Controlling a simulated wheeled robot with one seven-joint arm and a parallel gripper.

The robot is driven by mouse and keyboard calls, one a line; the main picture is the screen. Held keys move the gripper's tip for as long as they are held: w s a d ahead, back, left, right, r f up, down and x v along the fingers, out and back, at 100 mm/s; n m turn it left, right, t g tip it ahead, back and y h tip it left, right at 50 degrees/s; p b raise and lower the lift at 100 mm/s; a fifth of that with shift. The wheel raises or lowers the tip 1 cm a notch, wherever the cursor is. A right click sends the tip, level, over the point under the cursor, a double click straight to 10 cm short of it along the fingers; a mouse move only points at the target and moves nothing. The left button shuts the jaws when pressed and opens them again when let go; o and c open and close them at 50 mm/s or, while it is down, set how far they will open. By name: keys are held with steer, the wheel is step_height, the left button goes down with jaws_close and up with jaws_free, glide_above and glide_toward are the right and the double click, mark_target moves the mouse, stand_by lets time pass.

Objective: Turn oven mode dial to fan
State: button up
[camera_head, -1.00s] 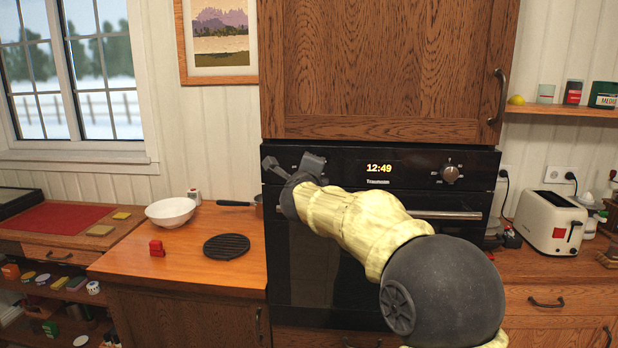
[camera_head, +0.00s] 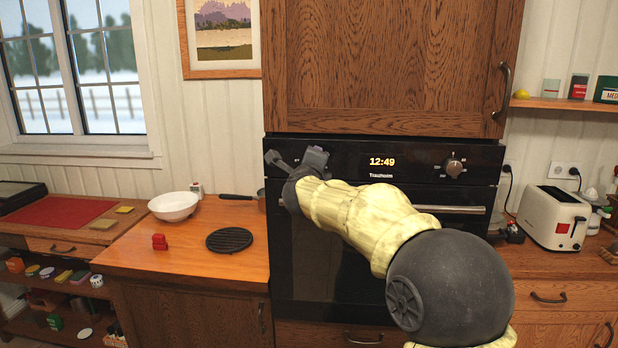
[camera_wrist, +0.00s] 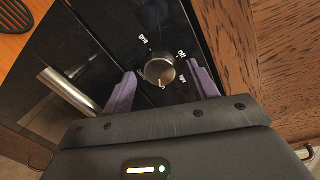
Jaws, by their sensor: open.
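The oven mode dial (camera_wrist: 160,69) is a round metallic knob on the black oven panel in the wrist view. Printed labels ring it; "grill" and "off" are partly legible, the others are too small to read surely. A pale mark shows near the knob's lower edge, but I cannot tell the exact setting. My gripper (camera_wrist: 161,74) is open, with one purple finger on each side of the dial. I cannot tell whether either finger touches it. In the head view my gripper (camera_head: 292,160) is at the oven panel's left end and hides this dial.
A second dial (camera_head: 454,165) sits at the panel's right, beyond the clock display (camera_head: 382,161). The oven door handle (camera_head: 450,210) runs below the panel. A wooden cabinet (camera_head: 390,65) is directly above. A pan (camera_head: 240,197) stands on the left counter beside the oven.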

steer(key=s+r+b, duration=0.1)
steer(key=s+b, duration=0.1)
steer(key=s, duration=1.5)
